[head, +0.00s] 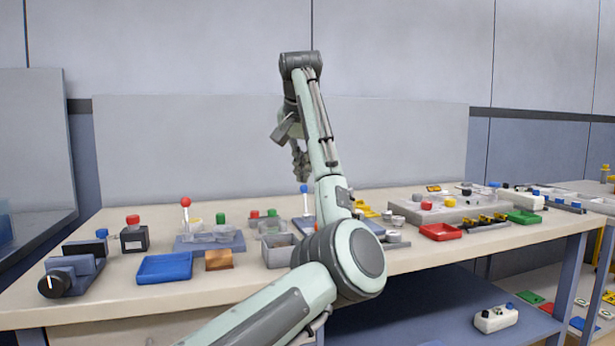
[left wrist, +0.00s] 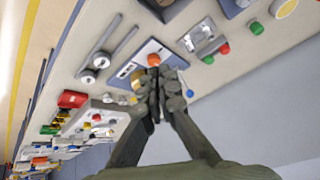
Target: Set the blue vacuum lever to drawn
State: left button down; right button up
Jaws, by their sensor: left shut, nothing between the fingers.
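The blue vacuum lever (head: 304,188) is a blue ball on a pale stick, rising from a small blue base plate in the middle of the bench. In the head view my arm partly hides the base. In the left wrist view the blue ball (left wrist: 190,93) shows just right of my fingertips, and an orange-red knob (left wrist: 153,59) sits on the plate (left wrist: 135,66) beyond them. My left gripper (head: 301,163) is shut and empty, pointing down above the lever. It appears close to the lever; whether they touch I cannot tell. My right gripper is not in view.
A red-topped lever (head: 186,203) stands on a blue plate to the left. A blue tray (head: 165,267), a brown block (head: 219,260) and a grey open box (head: 279,251) lie near the front. A red tray (head: 441,232) and several small parts crowd the right.

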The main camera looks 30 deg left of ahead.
aim_at(304, 188)
jog(key=i+j, duration=0.75)
jog(key=i, duration=0.15)
